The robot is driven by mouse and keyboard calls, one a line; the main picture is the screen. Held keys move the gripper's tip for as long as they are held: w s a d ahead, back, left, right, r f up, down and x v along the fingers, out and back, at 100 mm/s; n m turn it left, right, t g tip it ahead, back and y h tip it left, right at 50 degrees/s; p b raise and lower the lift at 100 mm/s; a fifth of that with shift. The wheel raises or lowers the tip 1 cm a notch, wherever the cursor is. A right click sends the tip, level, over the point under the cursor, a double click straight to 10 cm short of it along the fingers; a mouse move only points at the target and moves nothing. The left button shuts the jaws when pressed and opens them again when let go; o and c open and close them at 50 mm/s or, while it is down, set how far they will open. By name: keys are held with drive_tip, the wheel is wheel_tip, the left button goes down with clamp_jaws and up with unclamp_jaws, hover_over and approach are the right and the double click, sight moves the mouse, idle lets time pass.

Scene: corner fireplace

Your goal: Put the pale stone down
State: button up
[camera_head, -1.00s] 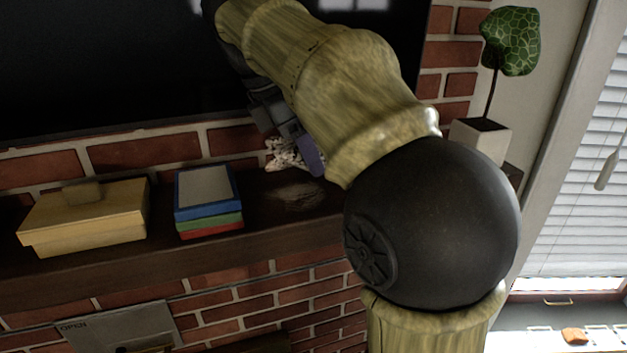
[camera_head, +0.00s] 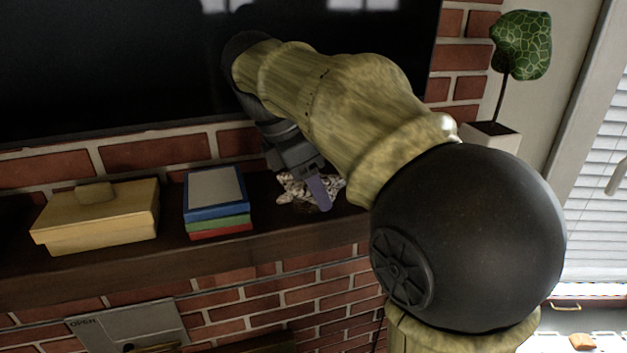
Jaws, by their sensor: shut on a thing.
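The pale stone (camera_head: 296,188), whitish with dark speckles and an uneven outline, is at my gripper, low over the dark wooden mantel shelf (camera_head: 270,235). My gripper (camera_head: 314,192) points down and is shut on the stone. One purple finger lies in front of the stone and hides part of it; the other finger is hard to make out. The stone seems at or very near the shelf top, but I cannot tell whether it touches.
A blue, green and red stack (camera_head: 217,205) stands just left of the stone. A yellow lidded box (camera_head: 97,215) is farther left. A black screen (camera_head: 120,60) hangs behind. A potted plant (camera_head: 490,135) stands at right. My arm hides the shelf's right part.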

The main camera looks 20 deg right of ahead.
drive_tip(key=o, duration=1.3)
drive_tip(key=shift+f, duration=0.1)
drive_tip(key=shift+o, duration=0.2)
drive_tip(key=shift+r, duration=0.2)
drive_tip(key=p+v, duration=0.1)
drive_tip(key=v, duration=1)
drive_tip(key=shift+p, duration=0.35)
drive_tip(key=shift+a+r+p, duration=0.25)
drive_tip(key=shift+r+p, duration=0.1)
drive_tip(key=shift+r, duration=0.05)
